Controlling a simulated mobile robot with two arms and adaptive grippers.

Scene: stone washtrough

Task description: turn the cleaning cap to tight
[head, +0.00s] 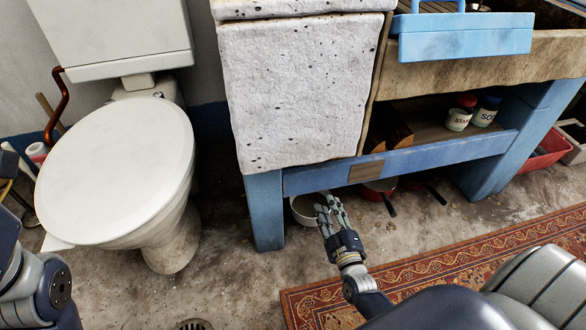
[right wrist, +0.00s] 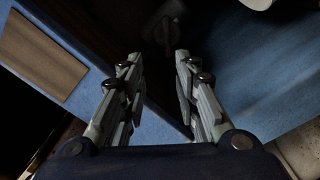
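A dark fitting with a narrow tab (right wrist: 165,28), which looks like the cleaning cap, shows dimly in the right wrist view beyond my fingertips. Its outline and turn are hard to make out in the shadow. I cannot pick it out in the head view. My right gripper (head: 333,208) is low by the blue front beam of the washtrough stand. In the right wrist view my right gripper (right wrist: 159,62) has its two fingers apart, with nothing seen held between them. The fitting lies ahead of the gap, and I see no contact. My left gripper is out of view.
The blue beam (head: 420,159) with a wooden patch (head: 367,171) runs above my right gripper. A blue leg (head: 265,210) and a white bowl (head: 303,210) are to its left. Red pans (head: 378,190) lie under the stand. A toilet (head: 120,170) stands left; a patterned rug (head: 420,272) lies in front.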

